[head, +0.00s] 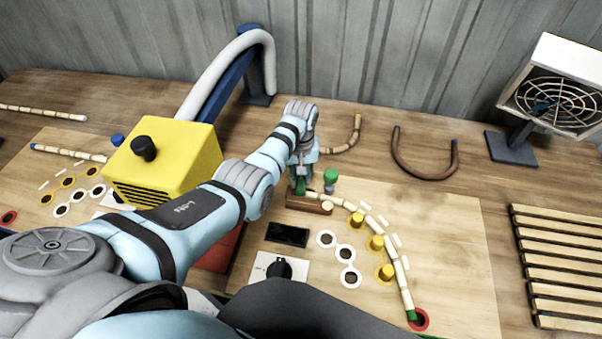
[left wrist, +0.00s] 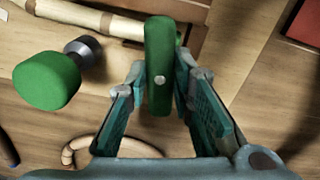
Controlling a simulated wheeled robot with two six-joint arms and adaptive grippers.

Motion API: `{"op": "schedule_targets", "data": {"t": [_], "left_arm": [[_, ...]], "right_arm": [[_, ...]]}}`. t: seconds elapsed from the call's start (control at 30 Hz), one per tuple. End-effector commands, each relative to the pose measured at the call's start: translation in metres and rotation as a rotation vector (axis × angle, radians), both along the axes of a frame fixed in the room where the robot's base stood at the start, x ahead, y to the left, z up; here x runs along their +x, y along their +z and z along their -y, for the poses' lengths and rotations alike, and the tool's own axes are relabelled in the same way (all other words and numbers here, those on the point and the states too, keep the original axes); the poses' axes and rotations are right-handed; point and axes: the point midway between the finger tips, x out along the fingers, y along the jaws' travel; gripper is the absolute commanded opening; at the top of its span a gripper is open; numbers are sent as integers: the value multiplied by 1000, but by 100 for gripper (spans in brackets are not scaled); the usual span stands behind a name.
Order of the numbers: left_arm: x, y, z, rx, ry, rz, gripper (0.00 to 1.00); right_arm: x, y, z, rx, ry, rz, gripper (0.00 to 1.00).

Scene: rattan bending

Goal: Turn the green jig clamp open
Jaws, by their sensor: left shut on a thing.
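The green jig clamp shows as a flat green bar (left wrist: 160,65) with a small pale pin, upright in the left wrist view. My left gripper (left wrist: 158,92) is shut on this bar, with a finger on either side. In the head view, the gripper (head: 302,172) reaches down at the upper end of the curved jig, and only a little of the green clamp (head: 299,187) shows beneath it. A green knob (left wrist: 47,80) on a grey stem stands beside the clamp, apart from the fingers. My right gripper is not in view.
A light rattan pole (head: 376,226) curves past yellow pegs (head: 375,243) to a red ring (head: 421,321). A yellow box (head: 165,165) stands left of my forearm. A bent brown rod (head: 424,177) lies behind, a slatted rack (head: 560,262) at right.

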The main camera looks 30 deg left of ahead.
Motion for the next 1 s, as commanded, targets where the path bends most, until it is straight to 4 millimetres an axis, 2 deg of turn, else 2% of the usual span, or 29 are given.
{"op": "schedule_targets", "data": {"t": [0.1,0.4,1.0], "left_arm": [[0,3,0,-1,100,-1,0],[0,2,0,-1,385,-1,0],[1,1,-1,-1,954,3,0]], "right_arm": [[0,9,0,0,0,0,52],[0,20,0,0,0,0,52],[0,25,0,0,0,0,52]]}}
